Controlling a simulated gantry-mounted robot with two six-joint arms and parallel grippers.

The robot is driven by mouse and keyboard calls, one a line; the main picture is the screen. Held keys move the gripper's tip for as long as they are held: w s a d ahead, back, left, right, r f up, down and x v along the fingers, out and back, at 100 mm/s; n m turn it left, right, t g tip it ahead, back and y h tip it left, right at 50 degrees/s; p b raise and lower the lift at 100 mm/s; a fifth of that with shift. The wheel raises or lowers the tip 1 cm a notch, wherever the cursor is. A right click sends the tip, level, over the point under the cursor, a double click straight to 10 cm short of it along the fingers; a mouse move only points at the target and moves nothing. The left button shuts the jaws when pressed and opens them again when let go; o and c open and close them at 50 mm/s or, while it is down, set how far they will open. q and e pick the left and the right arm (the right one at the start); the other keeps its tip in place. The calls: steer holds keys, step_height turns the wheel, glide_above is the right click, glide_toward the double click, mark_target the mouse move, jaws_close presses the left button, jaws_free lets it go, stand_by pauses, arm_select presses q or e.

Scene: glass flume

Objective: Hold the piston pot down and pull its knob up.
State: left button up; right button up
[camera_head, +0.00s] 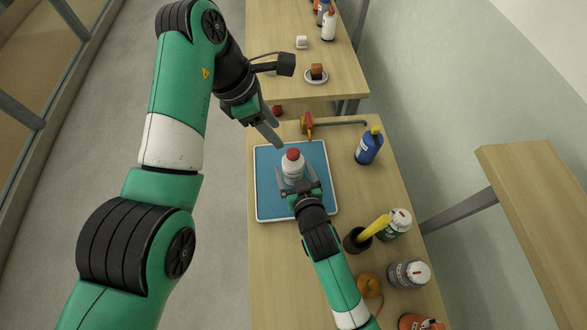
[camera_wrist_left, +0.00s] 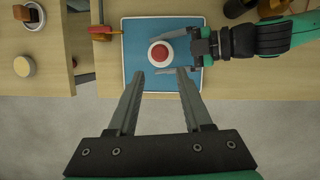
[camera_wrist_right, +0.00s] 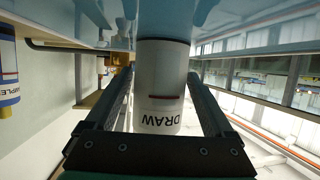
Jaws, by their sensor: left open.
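The piston pot (camera_head: 292,172) is a white, upright cylinder with a red knob (camera_head: 293,154) on top, standing on a blue tray (camera_head: 270,207). From above, the knob shows as a red disc (camera_wrist_left: 161,52) in the left wrist view. My right gripper (camera_head: 297,183) is low beside the pot, one finger on each side, looking open with narrow gaps. The right wrist view shows the pot's white side (camera_wrist_right: 160,85), lettered DRAW, between its fingers. My left gripper (camera_head: 273,134) is open and empty, above and to the upper left of the knob.
A red and yellow fitting (camera_head: 308,124) with a thin rod lies behind the tray. A blue bottle (camera_head: 369,147), a dark cup (camera_head: 356,240) with a yellow item and several jars stand along the right side. The tray around the pot is clear.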

steer(key=c, duration=1.2)
arm_select(q)
steer(key=shift+o, duration=1.7)
steer(key=shift+w+d+r, duration=0.1)
steer(key=shift+w+d, duration=0.05)
steer(key=shift+w, duration=0.25)
steer(key=w+d+r+t+h, duration=0.6)
steer(key=w+d+r+t, duration=0.1)
steer(key=r, duration=0.2)
steer(key=s+a+f+n+t+h, duration=0.3)
steer(key=s+a+f+t+h, duration=0.1)
steer(key=n+t+y, duration=0.2)
steer(key=n, duration=0.3)
glide_toward(289, 158)
steer(key=x, duration=1.1)
steer(key=shift+w+d, duration=0.2)
steer(key=shift+w, duration=0.1)
steer(key=shift+f, duration=0.1)
jaws_close()
